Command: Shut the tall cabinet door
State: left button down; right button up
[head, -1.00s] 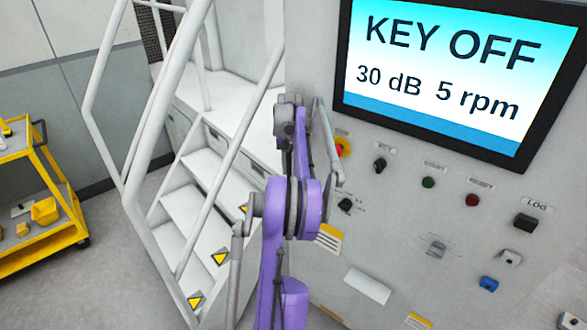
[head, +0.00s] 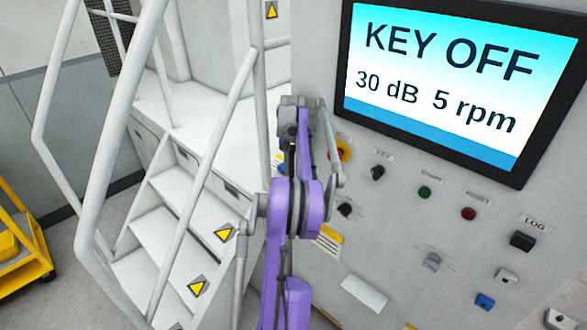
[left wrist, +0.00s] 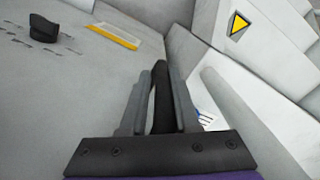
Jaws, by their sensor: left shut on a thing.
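A tall grey panel (head: 390,240) fills the right of the head view and carries a screen reading KEY OFF. It appears to be the cabinet door; its hinge and any gap at its frame cannot be made out. My left arm reaches up along the panel's left edge, and its wrist hides the fingers there. In the left wrist view my left gripper (left wrist: 160,90) is shut on a dark upright bar (left wrist: 161,90), apparently the door handle. My right gripper is out of view.
A white staircase (head: 175,215) with railings (head: 130,110) stands left of the panel, close beside my left arm. A yellow cart (head: 25,265) is at the far left. Floor (head: 75,290) shows between cart and stairs. Knobs and buttons (head: 424,192) stud the panel.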

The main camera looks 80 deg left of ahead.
pick_arm(q)
jog(key=shift+w+a+r, duration=0.1)
jog(key=shift+a+r, duration=0.2)
jog(key=shift+a, duration=0.05)
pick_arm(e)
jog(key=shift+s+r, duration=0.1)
pick_arm(q)
jog(key=c, duration=0.9)
grip_release()
jog(key=shift+a+f, duration=0.1)
jog(key=shift+o, duration=0.7)
jog(key=shift+w+a+f, duration=0.25)
jog(key=shift+a+f, duration=0.05)
jog(key=shift+s+d+r, duration=0.1)
jog(key=shift+d+r, duration=0.15)
jog(key=shift+r, duration=0.2)
notch_tip(320, 180, up, 9)
jog(key=shift+a+f+p, duration=0.1)
jog(key=shift+a+p, duration=0.05)
jog(key=shift+p, duration=0.3)
jog(key=shift+r, duration=0.6)
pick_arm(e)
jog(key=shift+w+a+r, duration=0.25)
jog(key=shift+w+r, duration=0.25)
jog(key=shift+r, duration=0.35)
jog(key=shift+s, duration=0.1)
pick_arm(q)
jog(key=shift+f, duration=0.1)
